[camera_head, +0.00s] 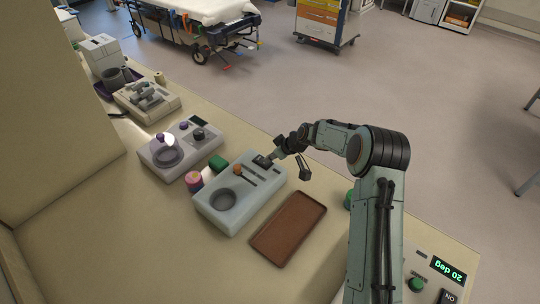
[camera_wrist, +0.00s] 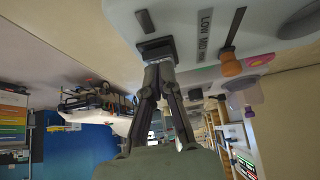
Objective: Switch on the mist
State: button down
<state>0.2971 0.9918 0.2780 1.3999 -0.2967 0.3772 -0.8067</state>
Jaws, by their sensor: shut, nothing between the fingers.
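A pale blue-grey device (camera_head: 222,211) with a round dark well stands mid-counter. It has an orange slider knob (camera_head: 238,169), dark slots and a dark switch (camera_head: 262,161) near its far right edge. The wrist view shows the switch (camera_wrist: 157,47), the orange knob (camera_wrist: 231,66) and a label reading "LOW MID", partly cut off. My gripper (camera_head: 273,160) is shut and empty, its tips right at the switch. In the wrist view the fingertips (camera_wrist: 159,68) meet close to the switch's edge; I cannot tell whether they touch it. Which way the switch is set is unclear.
A brown tray (camera_head: 289,226) lies right of the device. A second device (camera_head: 180,150) with purple knobs stands left, with a pink-purple jar (camera_head: 194,181) and a green block (camera_head: 217,162) between. A panel with a green display (camera_head: 448,270) is at lower right.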

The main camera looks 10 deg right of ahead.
jog(key=shift+s+d+f, duration=0.1)
jog(key=shift+s+f, duration=0.05)
jog(key=shift+f, duration=0.4)
jog(key=shift+r, duration=0.2)
jog(key=shift+r, duration=0.7)
jog(key=shift+r, duration=0.3)
jog(key=r, duration=0.2)
jog(key=d+r, duration=0.1)
jog(key=r, duration=0.1)
jog(key=shift+s, duration=0.4)
jog(key=s+d+r, duration=0.5)
jog(key=shift+s+r, duration=0.15)
